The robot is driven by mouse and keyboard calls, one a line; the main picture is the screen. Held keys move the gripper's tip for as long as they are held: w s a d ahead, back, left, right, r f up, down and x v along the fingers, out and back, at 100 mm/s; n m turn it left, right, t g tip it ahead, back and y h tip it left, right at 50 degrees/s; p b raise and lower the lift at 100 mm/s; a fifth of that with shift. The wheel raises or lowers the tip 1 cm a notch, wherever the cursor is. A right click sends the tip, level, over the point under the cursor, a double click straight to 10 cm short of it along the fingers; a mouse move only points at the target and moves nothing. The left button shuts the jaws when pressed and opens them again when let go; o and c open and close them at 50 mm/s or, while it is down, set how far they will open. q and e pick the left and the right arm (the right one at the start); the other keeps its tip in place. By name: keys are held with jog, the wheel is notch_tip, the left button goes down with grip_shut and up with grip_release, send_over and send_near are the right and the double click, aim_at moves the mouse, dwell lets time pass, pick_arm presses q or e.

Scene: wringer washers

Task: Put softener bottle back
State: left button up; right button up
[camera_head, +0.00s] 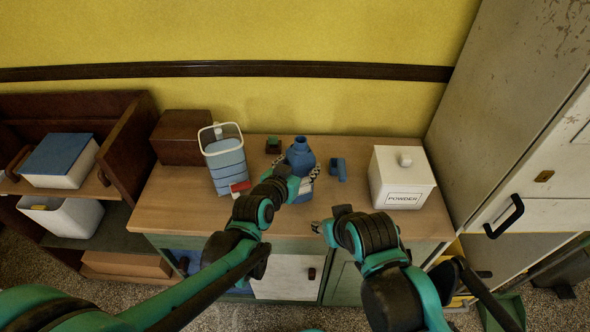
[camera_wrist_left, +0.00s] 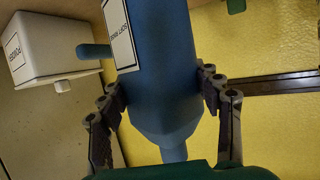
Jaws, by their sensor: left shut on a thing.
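The softener bottle (camera_head: 300,154) is blue with a narrow neck and stands out above the wooden counter (camera_head: 190,200), near its middle. My left gripper (camera_head: 301,177) is shut on it from the front. In the left wrist view the bottle (camera_wrist_left: 165,85) lies between the two fingers, with pads touching both sides and part of a white label showing. I cannot tell whether its base touches the counter. My right gripper (camera_head: 330,224) is over the counter's front edge, apart from the bottle; its finger opening is not clear.
A white powder box (camera_head: 402,178) stands on the right of the counter. A white basket with blue contents (camera_head: 224,160), a red item (camera_head: 240,187) and a brown box (camera_head: 181,137) are on the left. A small blue item (camera_head: 338,169) stands close right of the bottle. A tall cabinet (camera_head: 500,110) borders the right.

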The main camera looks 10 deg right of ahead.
pick_arm(q)
notch_tip(320, 180, down, 3)
jog(key=shift+w+d+r+b, duration=0.1)
jog(key=shift+w+b, duration=0.05)
jog(key=shift+b, duration=0.6)
jog(key=shift+r, duration=0.1)
jog(key=o, duration=1.7)
jog(key=shift+f, duration=0.2)
pick_arm(e)
jog(key=shift+w+d+f, duration=0.1)
jog(key=shift+w+f, duration=0.15)
jog(key=shift+f, duration=0.35)
jog(key=shift+w+d+f, duration=0.1)
jog(key=shift+w+f, duration=0.1)
jog(key=shift+f, duration=0.35)
